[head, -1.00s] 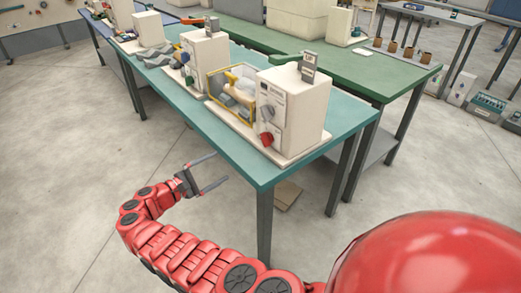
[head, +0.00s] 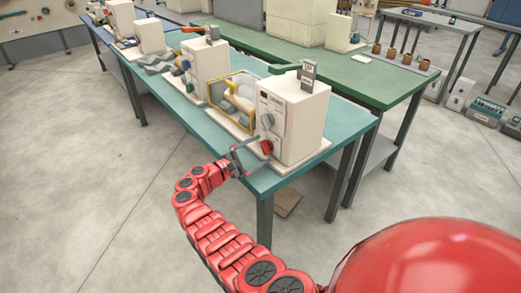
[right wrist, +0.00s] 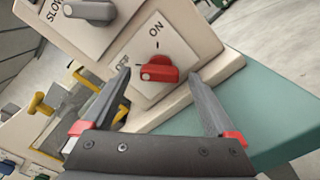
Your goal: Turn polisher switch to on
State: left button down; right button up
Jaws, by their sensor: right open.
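The polisher is a cream box (head: 303,118) at the near end of the teal table. Its red switch (head: 266,147) is low on its front face. In the right wrist view the red switch (right wrist: 160,70) sits on a pale plate marked ON above and OFF to the upper left. A pale mark shows at the switch's left end, on the OFF side. My right gripper (head: 261,153) is open in front of it. In the wrist view the right gripper's fingers (right wrist: 158,76) stand either side of the switch with gaps; contact is not visible. My left gripper is not in view.
A grey speed knob (right wrist: 90,10) is on the same face, above the switch. A yellow-framed guard (head: 232,100) and a second machine (head: 205,65) stand further along the teal table (head: 275,180). A green table (head: 370,85) is behind. The floor at left is clear.

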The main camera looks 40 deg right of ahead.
jog(key=shift+d, duration=0.6)
jog(key=c, duration=1.4)
jog(key=shift+o, duration=0.2)
jog(key=shift+f+m+b, duration=0.2)
jog(key=shift+m+b, duration=0.4)
jog(key=shift+b, duration=0.25)
jog(key=m+b, duration=1.2)
jog(key=b, duration=0.4)
jog(key=shift+f+b, duration=0.2)
jog(key=shift+b, duration=0.15)
jog(key=shift+m+b, duration=0.9)
jog(key=shift+b, duration=0.1)
jog(key=shift+r+m+b, duration=0.2)
jog(key=shift+m+b, duration=0.25)
jog(key=shift+m, duration=0.15)
